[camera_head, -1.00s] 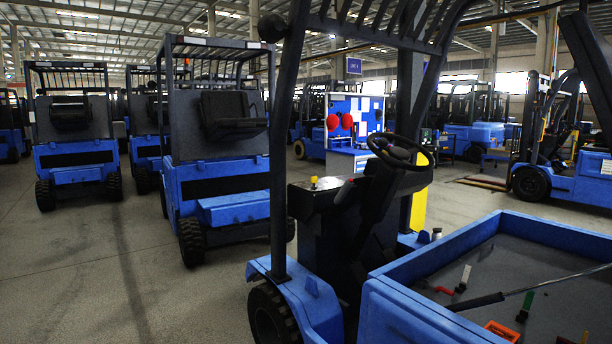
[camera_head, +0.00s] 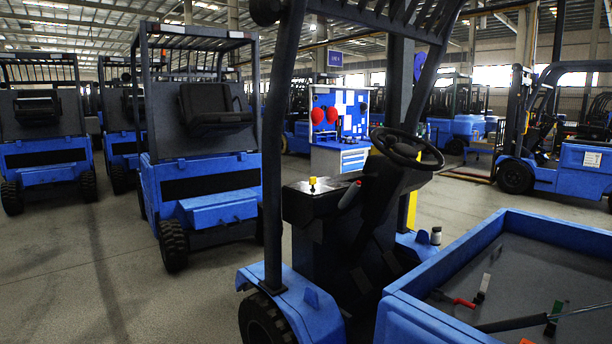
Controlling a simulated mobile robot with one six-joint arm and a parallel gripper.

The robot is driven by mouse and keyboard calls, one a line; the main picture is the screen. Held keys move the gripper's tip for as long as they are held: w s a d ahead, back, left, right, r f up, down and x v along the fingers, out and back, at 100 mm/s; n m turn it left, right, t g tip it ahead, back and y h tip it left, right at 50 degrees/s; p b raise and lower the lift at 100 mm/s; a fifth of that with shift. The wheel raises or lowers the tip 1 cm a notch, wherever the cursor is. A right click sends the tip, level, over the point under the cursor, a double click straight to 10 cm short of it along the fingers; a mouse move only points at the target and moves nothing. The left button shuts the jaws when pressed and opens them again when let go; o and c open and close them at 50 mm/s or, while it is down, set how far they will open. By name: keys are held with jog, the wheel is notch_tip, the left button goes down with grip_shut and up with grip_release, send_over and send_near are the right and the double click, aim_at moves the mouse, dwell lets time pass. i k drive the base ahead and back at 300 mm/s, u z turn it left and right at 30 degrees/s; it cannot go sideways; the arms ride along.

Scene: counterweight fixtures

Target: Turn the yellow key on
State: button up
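The yellow key (camera_head: 312,184) stands upright on top of the black console (camera_head: 322,201) of the nearest blue forklift, left of the black steering wheel (camera_head: 407,148). It is small here, and I cannot tell which way it is turned. A lever with a grey and red grip (camera_head: 349,195) rises from the console just right of the key. My gripper is not in view.
The forklift's dark roof post (camera_head: 274,150) stands just left of the console. A blue-walled tray (camera_head: 420,318) with several tools fills the lower right. Other blue forklifts (camera_head: 205,160) stand behind on the left. Grey floor (camera_head: 60,270) is free at left.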

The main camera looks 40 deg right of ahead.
aim_at(312, 181)
jog(key=u, duration=0.1)
jog(key=i, duration=0.9)
jog(key=z, duration=0.05)
